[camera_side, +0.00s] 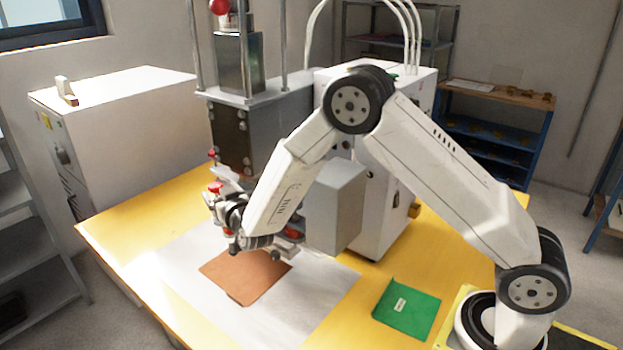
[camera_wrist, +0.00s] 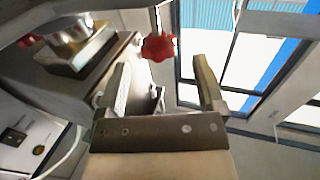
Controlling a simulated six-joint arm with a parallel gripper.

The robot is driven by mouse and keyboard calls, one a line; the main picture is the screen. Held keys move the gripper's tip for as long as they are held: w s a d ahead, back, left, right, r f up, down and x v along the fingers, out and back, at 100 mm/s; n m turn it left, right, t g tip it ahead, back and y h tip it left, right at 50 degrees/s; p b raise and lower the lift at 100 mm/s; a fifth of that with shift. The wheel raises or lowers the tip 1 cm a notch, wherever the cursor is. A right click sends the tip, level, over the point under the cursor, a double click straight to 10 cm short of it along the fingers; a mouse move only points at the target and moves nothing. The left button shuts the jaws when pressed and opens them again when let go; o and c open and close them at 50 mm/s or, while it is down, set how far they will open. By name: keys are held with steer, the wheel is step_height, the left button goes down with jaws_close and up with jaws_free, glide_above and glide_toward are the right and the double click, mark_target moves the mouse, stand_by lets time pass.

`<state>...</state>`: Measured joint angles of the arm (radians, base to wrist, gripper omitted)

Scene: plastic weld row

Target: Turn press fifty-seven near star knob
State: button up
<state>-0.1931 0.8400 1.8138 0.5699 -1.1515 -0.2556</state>
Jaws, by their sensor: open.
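A red star knob (camera_wrist: 160,46) shows in the wrist view on the side of the grey press, ahead of the gap between my fingers. My gripper (camera_wrist: 163,75) is open, one finger on each side of the knob in the picture; I cannot tell whether either touches it. In the side view my gripper (camera_side: 223,190) is low at the left front of the grey press (camera_side: 262,130), close to a red knob (camera_side: 215,187). Another red knob (camera_side: 212,153) is higher on the press. The press number is not readable.
A brown sheet (camera_side: 247,274) lies on white paper on the yellow table (camera_side: 130,215) below my gripper. A green pad (camera_side: 407,308) lies to the right. A white cabinet (camera_side: 120,125) stands at the left. A window (camera_wrist: 215,50) is beyond the knob.

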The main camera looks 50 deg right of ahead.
steer(key=shift+x, duration=2.95)
steer(key=shift+d, duration=0.1)
jaws_close()
steer(key=shift+n+y, duration=0.3)
steer(key=shift+y, duration=0.2)
steer(key=shift+a+n+t+y, duration=0.2)
steer(key=shift+n+y, duration=0.6)
steer(key=shift+y, duration=0.45)
steer(key=shift+a+n+t+y, duration=0.1)
steer(key=shift+n+t+y, duration=0.1)
steer(key=shift+n+y, duration=0.85)
steer(key=shift+y, duration=0.6)
